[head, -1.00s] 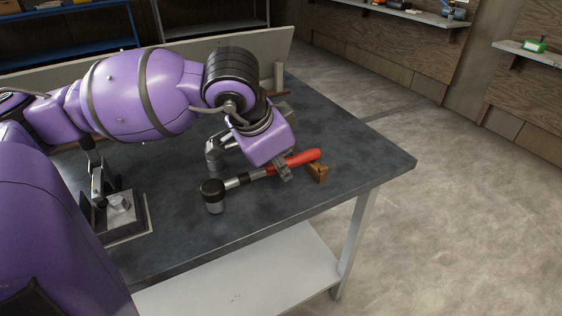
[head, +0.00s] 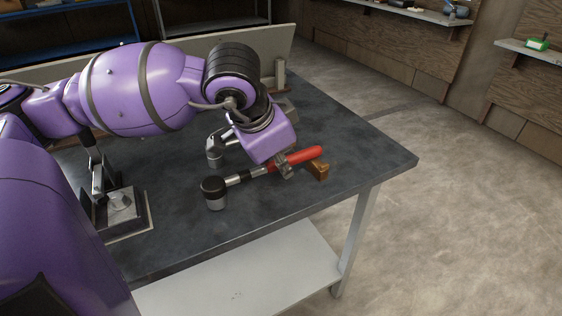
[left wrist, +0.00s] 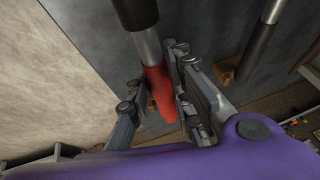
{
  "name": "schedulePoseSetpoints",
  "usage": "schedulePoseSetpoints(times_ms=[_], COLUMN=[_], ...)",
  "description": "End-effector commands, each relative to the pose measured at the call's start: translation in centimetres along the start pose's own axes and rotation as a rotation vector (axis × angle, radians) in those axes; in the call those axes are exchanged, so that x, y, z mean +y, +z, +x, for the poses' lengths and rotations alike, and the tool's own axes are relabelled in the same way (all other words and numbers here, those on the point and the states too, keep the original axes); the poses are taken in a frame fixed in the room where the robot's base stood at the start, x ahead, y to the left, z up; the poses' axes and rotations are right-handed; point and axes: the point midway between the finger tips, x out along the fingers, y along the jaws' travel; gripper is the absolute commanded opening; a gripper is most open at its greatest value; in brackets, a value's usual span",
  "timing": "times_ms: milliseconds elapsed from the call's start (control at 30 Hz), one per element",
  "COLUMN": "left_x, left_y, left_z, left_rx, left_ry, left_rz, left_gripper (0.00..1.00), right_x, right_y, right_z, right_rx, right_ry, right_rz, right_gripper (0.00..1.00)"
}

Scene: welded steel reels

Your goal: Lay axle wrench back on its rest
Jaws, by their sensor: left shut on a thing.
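The axle wrench, with its red handle (head: 304,156), black and silver shaft and dark socket head (head: 214,192), is held over the front of the dark bench. My left gripper (head: 284,168) is shut on the red handle. In the left wrist view the two fingers (left wrist: 156,88) stand on either side of the handle. A small wooden rest (head: 319,171) stands on the bench just under the handle's right end. The handle partly hides it in the wrist view. I cannot tell whether handle and rest touch. My right gripper is out of view.
A second tool with a silver head (head: 214,158) lies behind, partly hidden by my arm. Its dark shaft (left wrist: 259,48) shows beside another wooden block (left wrist: 226,70). A clamp-like fixture on a plate (head: 120,205) stands at the left. The bench's right corner (head: 390,160) is clear.

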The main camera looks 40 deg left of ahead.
Motion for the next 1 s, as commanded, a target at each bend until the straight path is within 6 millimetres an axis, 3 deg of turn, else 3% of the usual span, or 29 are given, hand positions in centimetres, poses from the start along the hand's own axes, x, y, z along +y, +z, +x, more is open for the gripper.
schedulePoseSetpoints(times_ms=[1000], left_x=[0.4], left_y=[0.7], left_z=[1.7], left_rx=[0.001], left_ry=[-0.001], left_rz=[0.000], left_gripper=[0.00], right_x=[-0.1], right_y=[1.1], right_z=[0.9], right_rx=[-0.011], right_ry=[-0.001], right_rz=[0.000], right_gripper=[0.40])
